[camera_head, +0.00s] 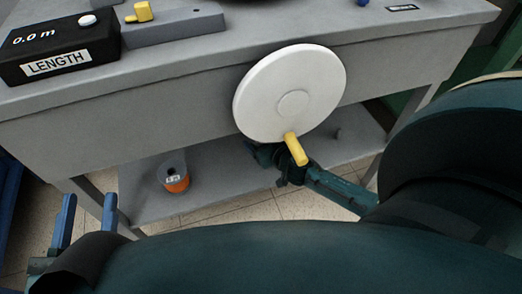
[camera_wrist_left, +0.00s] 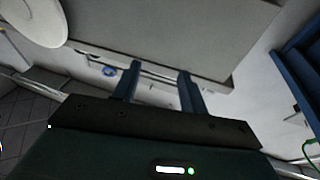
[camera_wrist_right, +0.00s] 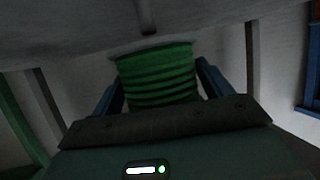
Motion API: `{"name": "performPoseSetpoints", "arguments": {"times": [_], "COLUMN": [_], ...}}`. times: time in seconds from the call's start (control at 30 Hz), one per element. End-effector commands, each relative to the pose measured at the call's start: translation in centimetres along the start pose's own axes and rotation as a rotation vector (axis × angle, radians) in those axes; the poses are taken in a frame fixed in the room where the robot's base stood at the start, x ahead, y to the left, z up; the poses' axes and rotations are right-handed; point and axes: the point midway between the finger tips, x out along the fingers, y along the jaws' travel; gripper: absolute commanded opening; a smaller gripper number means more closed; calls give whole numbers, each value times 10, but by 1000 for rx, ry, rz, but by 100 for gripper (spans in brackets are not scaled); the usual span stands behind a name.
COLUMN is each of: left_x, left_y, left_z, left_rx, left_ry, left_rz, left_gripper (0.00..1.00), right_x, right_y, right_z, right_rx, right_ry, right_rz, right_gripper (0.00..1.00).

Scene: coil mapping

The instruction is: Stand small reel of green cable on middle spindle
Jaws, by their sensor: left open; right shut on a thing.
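The small reel of green cable (camera_wrist_right: 158,78) shows in the right wrist view between the fingers of my right gripper (camera_wrist_right: 160,88), which is shut on it. A short grey peg (camera_wrist_right: 147,17) stands out from a grey surface just beyond the reel; the two look apart. In the head view my right wrist reaches under the bench, and the white disc hides the gripper's end and the green reel. A grey spindle (camera_head: 338,133) stands on the lower shelf (camera_head: 215,195); I cannot tell whether it is the middle one. My left gripper (camera_head: 88,200) is open and empty at the lower left.
A large white disc (camera_head: 270,105) with a yellow handle (camera_head: 296,149) stands in front of the bench. A reel of orange cable (camera_head: 176,184) stands on the shelf's left part. The bench top (camera_head: 225,55) carries a black length counter (camera_head: 60,45) and a grey block with a yellow lever (camera_head: 141,11).

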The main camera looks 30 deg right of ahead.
Motion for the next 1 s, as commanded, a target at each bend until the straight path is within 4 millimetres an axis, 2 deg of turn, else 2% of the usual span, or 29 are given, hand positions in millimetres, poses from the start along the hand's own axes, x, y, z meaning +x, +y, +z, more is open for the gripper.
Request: {"name": "performPoseSetpoints", "arguments": {"times": [0.03, 0.07, 0.27, 0.4, 0.57, 0.93, 0.97, 1.0], "left_x": [-1, -1, 6, 12, 15, 16, 16, 16], "left_y": [2, 2, -3, -8, -10, -11, -11, -11], "left_z": [7, 6, -3, -18, -29, -31, -33, -33], "left_rx": [-13, -15, 23, 91, 123, 140, 143, 143], "left_ry": [5, 11, 95, 203, 252, 275, 279, 279], "left_rz": [5, 7, 18, 27, 31, 33, 34, 34], "left_gripper": [43, 43, 43, 43, 43, 43, 43, 43], "right_x": [6, 7, 15, 22, 23, 24, 24, 24], "right_y": [0, 0, 0, 0, 0, 0, 0, 0], "right_z": [11, 14, 33, 49, 52, 56, 57, 56], "right_rx": [-1, 0, -1, -1, 0, 1, 0, 0], "right_ry": [3, 3, 3, 3, 4, 3, 1, 1], "right_rz": [0, 0, -1, -1, -1, -1, -1, -1], "right_gripper": [45, 45, 45, 45, 45, 45, 80, 83]}}
